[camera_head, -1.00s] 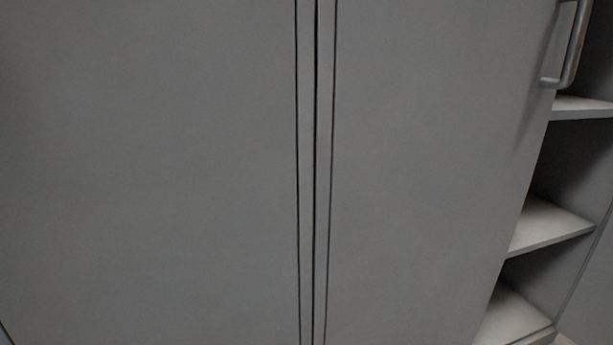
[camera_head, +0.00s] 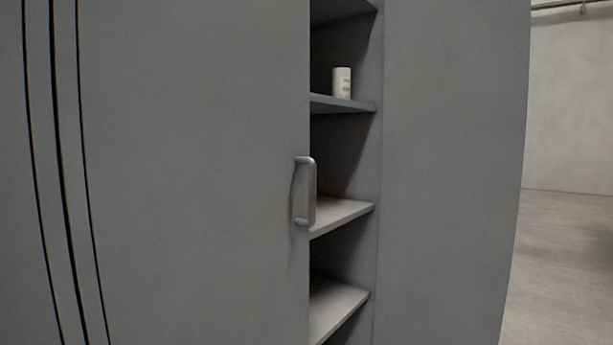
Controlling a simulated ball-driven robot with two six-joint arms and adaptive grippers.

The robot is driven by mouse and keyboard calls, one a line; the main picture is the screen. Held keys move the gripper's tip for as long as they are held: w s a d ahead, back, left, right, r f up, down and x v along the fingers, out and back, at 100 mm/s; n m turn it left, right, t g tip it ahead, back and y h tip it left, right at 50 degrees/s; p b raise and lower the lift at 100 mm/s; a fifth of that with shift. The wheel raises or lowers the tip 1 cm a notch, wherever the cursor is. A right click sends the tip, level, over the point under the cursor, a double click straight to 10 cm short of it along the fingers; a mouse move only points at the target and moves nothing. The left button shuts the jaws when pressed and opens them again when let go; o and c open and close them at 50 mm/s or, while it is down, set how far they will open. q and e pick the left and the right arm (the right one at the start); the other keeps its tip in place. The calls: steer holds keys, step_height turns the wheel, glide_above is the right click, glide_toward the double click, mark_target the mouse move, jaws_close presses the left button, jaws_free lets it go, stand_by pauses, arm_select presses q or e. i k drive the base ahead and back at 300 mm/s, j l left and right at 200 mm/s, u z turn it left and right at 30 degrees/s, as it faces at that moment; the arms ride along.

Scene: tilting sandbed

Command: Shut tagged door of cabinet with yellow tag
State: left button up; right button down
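A grey cabinet door (camera_head: 195,150) stands partly open in the middle of the head view. Its metal bar handle (camera_head: 311,192) is upright near the door's right edge. Past that edge the cabinet's inside shows, with several shelves (camera_head: 342,214). A grey panel (camera_head: 450,170) stands to the right of the opening; I cannot tell if it is a side wall or another door. No yellow tag is visible. Neither of my grippers is in view.
A small white container (camera_head: 342,82) stands on an upper shelf. Narrow vertical seams (camera_head: 62,190) run down the left side, with another grey panel beyond. Open floor (camera_head: 560,255) and a pale wall (camera_head: 570,110) show at the far right.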

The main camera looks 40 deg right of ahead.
mark_target(457, 72)
steer(key=l, duration=0.45)
steer(key=k+l+u, duration=0.1)
steer(key=l, duration=0.35)
steer(key=k+l+u, duration=0.1)
steer(key=l, duration=0.75)
steer(key=k+l+u, duration=0.1)
steer(key=l, duration=0.35)
steer(key=k+l+u, duration=0.1)
steer(key=l, duration=0.4)
steer(key=k+l+u, duration=0.15)
steer(key=l, duration=0.3)
steer(key=k+l+u, duration=0.1)
steer(key=l, duration=0.4)
steer(key=k+l+u, duration=0.1)
steer(key=k+l, duration=0.15)
steer(key=l, duration=0.2)
steer(key=k+l+u, duration=0.15)
steer(key=l, duration=0.25)
steer(key=k+l+u, duration=0.1)
steer(key=k+l, duration=0.15)
steer(key=l, duration=0.2)
steer(key=k+l+u, duration=0.1)
steer(key=l, duration=0.3)
steer(key=l+u, duration=0.1)
steer(key=l, duration=0.5)
steer(key=k+l+u, duration=0.1)
steer(key=l, duration=0.55)
steer(key=l+u, duration=0.1)
steer(key=l, duration=0.5)
steer(key=k, duration=0.05)
